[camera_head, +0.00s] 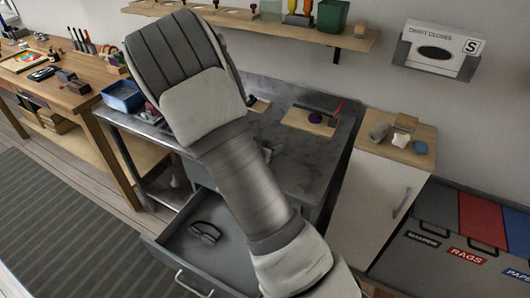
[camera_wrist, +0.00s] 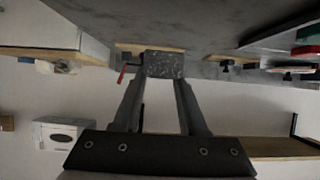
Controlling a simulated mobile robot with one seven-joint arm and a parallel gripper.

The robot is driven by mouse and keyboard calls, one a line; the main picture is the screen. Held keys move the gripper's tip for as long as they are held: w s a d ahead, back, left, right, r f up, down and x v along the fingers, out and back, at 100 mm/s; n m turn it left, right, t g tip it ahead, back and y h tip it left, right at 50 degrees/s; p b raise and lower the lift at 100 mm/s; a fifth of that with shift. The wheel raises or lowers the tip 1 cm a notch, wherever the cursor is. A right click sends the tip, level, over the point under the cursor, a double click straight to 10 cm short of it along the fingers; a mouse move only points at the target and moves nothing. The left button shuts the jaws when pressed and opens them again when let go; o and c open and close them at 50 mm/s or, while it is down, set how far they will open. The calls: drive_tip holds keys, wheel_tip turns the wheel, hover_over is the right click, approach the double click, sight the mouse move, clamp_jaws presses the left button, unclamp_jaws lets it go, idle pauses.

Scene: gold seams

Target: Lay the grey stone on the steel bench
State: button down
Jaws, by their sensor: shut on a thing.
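The steel bench (camera_head: 299,174) is the dark grey metal worktop in the middle of the head view. It also shows upside down at the top of the wrist view (camera_wrist: 200,32). My gripper (camera_wrist: 160,82) is shut on the grey stone (camera_wrist: 165,64), a dark speckled block, in the wrist view. The bench top shows beyond the stone there; I cannot tell whether the two touch. In the head view my arm hides the gripper, the stone and part of the bench.
A wooden board (camera_head: 299,124) with a purple item and a red-handled tool lies on the bench. A blue tub (camera_head: 122,97) stands at its left end. An open drawer (camera_head: 222,262) holding dark goggles juts out in front. A wall shelf (camera_head: 270,25) hangs above. Bare steel shows mid-bench.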

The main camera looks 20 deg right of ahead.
drive_tip(key=w+f, duration=0.1)
drive_tip(key=w, duration=0.1)
drive_tip(key=w+f, duration=0.1)
drive_tip(key=w, duration=0.1)
drive_tip(key=w+f, duration=0.1)
drive_tip(key=w, duration=0.1)
drive_tip(key=shift+d+f, duration=0.2)
drive_tip(key=shift+f, duration=0.05)
drive_tip(key=shift+f+b, duration=0.5)
drive_tip(key=shift+f, duration=1.5)
drive_tip(key=shift+f, duration=0.1)
drive_tip(key=shift+c, duration=2.2)
unclamp_jaws()
